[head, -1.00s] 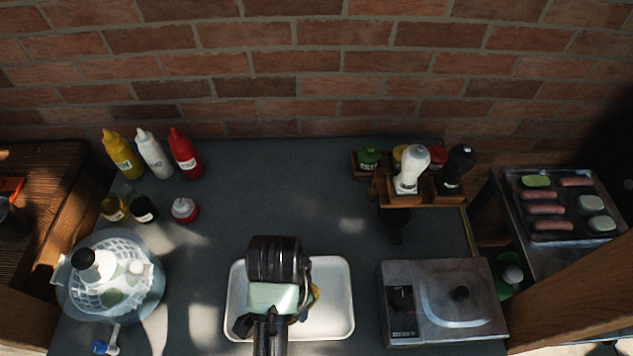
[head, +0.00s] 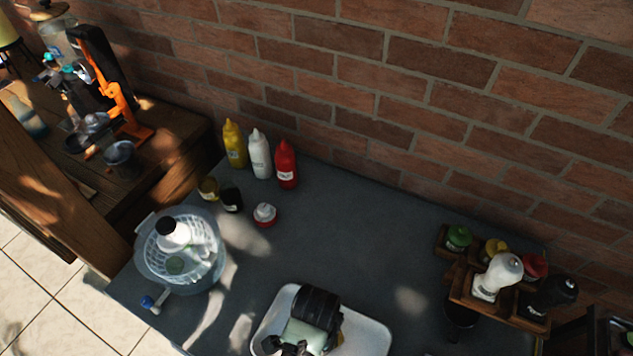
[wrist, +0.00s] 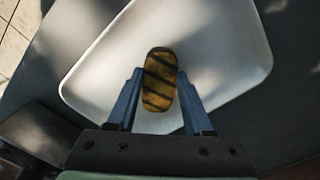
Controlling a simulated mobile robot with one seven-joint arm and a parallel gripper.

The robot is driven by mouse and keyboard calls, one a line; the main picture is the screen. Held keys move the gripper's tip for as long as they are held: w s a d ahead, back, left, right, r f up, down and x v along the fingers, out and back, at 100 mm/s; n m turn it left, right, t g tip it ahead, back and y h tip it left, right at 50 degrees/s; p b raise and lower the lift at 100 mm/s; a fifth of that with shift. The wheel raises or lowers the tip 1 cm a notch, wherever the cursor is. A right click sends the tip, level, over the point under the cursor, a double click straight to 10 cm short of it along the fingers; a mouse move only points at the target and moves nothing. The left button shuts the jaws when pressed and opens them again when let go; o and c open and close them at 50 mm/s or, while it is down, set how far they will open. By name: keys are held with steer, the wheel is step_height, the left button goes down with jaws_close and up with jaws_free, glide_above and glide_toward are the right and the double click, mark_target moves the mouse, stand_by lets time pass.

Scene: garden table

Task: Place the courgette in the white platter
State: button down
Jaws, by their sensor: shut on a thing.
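The courgette (wrist: 159,80) is a yellow-brown piece with dark grill stripes. In the wrist view my gripper (wrist: 160,76) has its two blue-grey fingers on either side of it and is shut on it. The white platter (wrist: 218,60) lies right behind the courgette in that view. I cannot tell whether the courgette touches the platter or hangs above it. In the head view the platter (head: 372,338) is at the bottom centre, cut off by the frame edge.
A salad spinner (head: 181,252) stands left of the platter. Yellow, white and red squeeze bottles (head: 260,155) and small jars stand near the wall. A wooden condiment rack (head: 490,290) is at the right. The grey worktop (head: 340,235) behind the platter is clear.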

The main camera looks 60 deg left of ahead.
steer(key=shift+f, duration=0.3)
steer(key=shift+f, duration=0.15)
steer(key=shift+c, duration=1.5)
jaws_free()
